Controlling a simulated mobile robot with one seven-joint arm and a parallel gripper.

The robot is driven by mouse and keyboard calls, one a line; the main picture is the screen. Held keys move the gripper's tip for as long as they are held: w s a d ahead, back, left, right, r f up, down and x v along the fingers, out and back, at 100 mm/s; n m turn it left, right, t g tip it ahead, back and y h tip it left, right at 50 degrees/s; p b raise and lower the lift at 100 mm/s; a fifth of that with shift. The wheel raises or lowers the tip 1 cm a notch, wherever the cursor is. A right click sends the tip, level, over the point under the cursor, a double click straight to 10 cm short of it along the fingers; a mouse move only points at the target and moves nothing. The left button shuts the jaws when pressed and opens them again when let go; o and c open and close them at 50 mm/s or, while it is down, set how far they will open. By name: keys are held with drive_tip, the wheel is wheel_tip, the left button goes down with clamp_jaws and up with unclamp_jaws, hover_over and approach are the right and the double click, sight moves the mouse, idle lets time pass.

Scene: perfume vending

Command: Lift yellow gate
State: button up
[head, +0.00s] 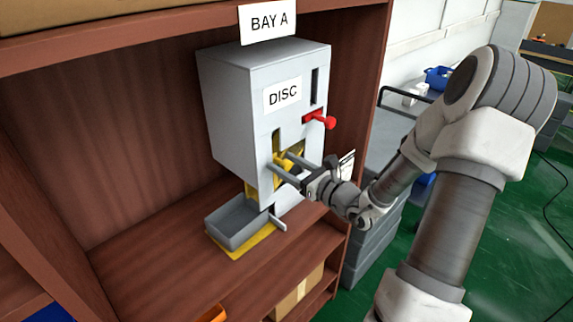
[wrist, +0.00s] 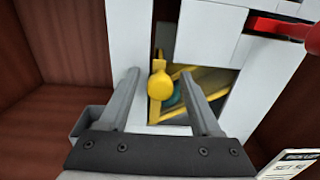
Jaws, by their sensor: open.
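A grey dispenser (head: 232,112) labelled DISC stands on a wooden shelf under a BAY A sign. The yellow gate (head: 281,161) is in an opening in the dispenser's lower front. In the wrist view the gate's round yellow knob (wrist: 158,86) lies between my two fingers, nearer the left one. My gripper (head: 289,171) is open at the dispenser's front, with the fingers either side of the knob. Whether a finger touches the knob cannot be told. A teal round thing (wrist: 174,98) shows partly behind the yellow parts in the opening.
A red lever (head: 328,122) sticks out above and right of the opening. A grey tray (head: 238,222) sits on a yellow base below, left of my gripper. The shelf's right wall stands close behind my gripper. A white card (wrist: 292,165) shows at lower right.

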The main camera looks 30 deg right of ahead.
clamp_jaws()
idle(1.3)
